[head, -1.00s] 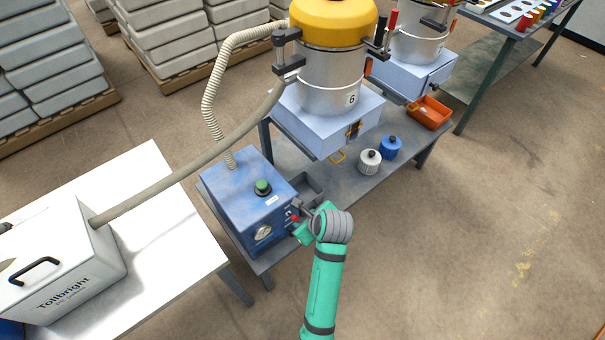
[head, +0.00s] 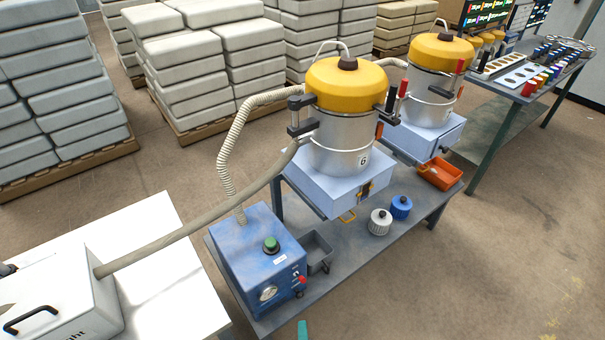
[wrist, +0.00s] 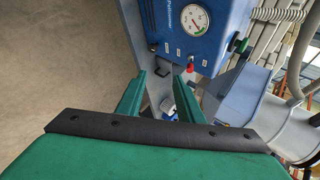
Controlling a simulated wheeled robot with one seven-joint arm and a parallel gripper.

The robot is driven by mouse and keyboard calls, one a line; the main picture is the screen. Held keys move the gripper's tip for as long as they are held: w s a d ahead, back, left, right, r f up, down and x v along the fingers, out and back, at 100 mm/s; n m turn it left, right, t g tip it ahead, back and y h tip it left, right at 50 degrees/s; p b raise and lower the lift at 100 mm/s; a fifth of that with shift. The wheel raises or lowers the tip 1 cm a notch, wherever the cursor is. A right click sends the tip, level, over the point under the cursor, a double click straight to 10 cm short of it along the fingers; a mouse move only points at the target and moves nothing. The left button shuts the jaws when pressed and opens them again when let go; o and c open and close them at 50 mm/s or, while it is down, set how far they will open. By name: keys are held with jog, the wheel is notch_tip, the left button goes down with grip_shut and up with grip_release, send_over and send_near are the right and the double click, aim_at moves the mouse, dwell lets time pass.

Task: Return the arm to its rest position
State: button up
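In the wrist view my gripper (wrist: 160,88) shows two green fingers standing apart with nothing held between them. The blue control box (wrist: 205,35) with its round gauge (wrist: 194,19) and small red switch (wrist: 190,67) lies beyond the fingertips, apart from them. In the head view only a small green piece of my arm shows at the bottom edge, and the gripper is out of that picture. The blue box also stands in the head view (head: 245,255), with a green button (head: 271,244) on top.
A grey bench (head: 345,262) carries two yellow-lidded hoppers (head: 345,85) (head: 440,55), a white knob-topped jar (head: 380,224), a blue one (head: 401,208) and an orange bin (head: 440,173). A hose (head: 190,228) runs to the white box (head: 60,300) at left. Floor at right is clear.

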jog(key=s+r+n+t, duration=0.5)
jog(key=s+r+n, duration=1)
jog(key=s, duration=0.3)
jog(key=shift+s+a+r+n+h, duration=0.2)
jog(key=shift+s+n+h, duration=0.1)
jog(key=shift+n, duration=0.2)
